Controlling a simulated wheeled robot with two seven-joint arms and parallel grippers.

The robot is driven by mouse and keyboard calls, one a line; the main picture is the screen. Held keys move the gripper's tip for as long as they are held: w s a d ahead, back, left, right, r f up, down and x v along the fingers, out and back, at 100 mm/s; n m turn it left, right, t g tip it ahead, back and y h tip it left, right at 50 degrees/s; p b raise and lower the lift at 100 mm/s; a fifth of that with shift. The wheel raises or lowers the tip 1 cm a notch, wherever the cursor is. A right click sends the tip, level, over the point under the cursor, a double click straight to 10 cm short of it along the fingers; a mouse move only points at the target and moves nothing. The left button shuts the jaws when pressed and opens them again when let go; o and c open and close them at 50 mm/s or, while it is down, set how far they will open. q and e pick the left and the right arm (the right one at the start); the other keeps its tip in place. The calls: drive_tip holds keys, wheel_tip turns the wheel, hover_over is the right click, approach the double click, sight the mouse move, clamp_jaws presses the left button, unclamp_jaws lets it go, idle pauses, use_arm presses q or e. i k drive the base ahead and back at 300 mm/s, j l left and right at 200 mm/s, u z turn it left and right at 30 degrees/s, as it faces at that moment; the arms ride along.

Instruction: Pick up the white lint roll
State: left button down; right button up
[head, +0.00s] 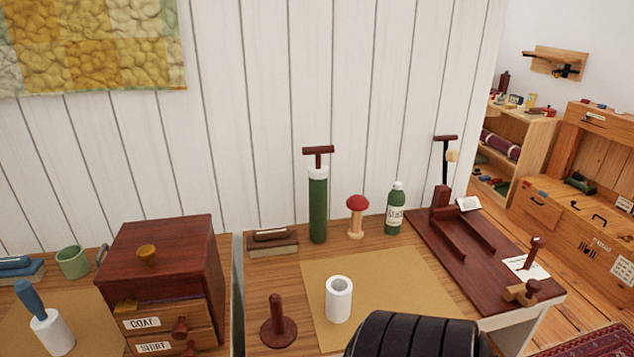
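A white roll (338,299), a short upright hollow cylinder, stands on the tan mat (400,272) on the right-hand wooden table. Its open top shows a hole down the middle. A second white roll (52,333), with a blue handle (29,299) leaning out of its top, stands on the left-hand table. A dark ribbed part of mine rises at the bottom edge, just right of the first roll and apart from it in the picture. No gripper fingers show in the head view, and nothing is seen touching either roll.
Left of the roll stands a dark wooden peg on a round base (279,325). Behind are a green pump (318,205), a red-topped mushroom (356,215) and a green bottle (395,210). A dark wooden press (470,245) is right; a drawer box (160,265) left.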

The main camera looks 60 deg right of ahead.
sight(339, 287)
drive_tip(key=z, duration=2.2)
drive_tip(key=i+l+u, duration=0.15)
drive_tip(key=l+u, duration=0.25)
drive_tip(key=l, duration=0.55)
drive_tip(key=l+u, duration=0.35)
drive_tip(key=l, duration=0.6)
